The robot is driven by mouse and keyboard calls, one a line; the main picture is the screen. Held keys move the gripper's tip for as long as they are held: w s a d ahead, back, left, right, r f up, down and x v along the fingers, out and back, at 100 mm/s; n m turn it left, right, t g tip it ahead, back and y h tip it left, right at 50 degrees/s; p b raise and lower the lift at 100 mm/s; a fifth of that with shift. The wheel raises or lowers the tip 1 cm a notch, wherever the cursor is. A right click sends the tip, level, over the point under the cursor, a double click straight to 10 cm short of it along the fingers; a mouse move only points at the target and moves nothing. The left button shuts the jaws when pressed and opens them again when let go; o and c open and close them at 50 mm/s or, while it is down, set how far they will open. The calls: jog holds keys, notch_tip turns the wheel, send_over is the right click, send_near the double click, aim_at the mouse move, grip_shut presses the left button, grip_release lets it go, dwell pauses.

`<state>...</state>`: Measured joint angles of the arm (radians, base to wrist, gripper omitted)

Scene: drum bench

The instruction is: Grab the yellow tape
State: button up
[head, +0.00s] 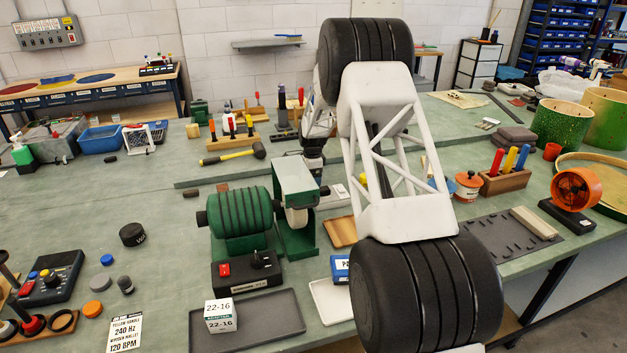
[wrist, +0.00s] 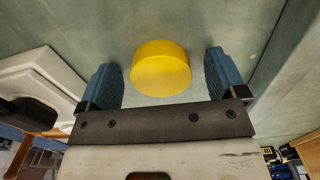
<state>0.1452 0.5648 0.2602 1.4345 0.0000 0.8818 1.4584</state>
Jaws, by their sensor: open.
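The yellow tape (wrist: 160,68) shows in the wrist view as a plain yellow disc-shaped roll on the green bench top. My gripper (wrist: 160,63) is open, with one blue finger on each side of the tape. A gap shows between each finger and the tape, so it is not gripped. The height of the fingers above the bench is hard to tell. In the head view my arm blocks much of the middle of the bench, and I cannot make out the tape for sure there.
A pale tray-like object (wrist: 45,85) lies left of my gripper in the wrist view.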

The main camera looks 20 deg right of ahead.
jog(key=shift+c, duration=0.4)
jog(key=c, duration=0.9)
jog(key=shift+r, duration=5)
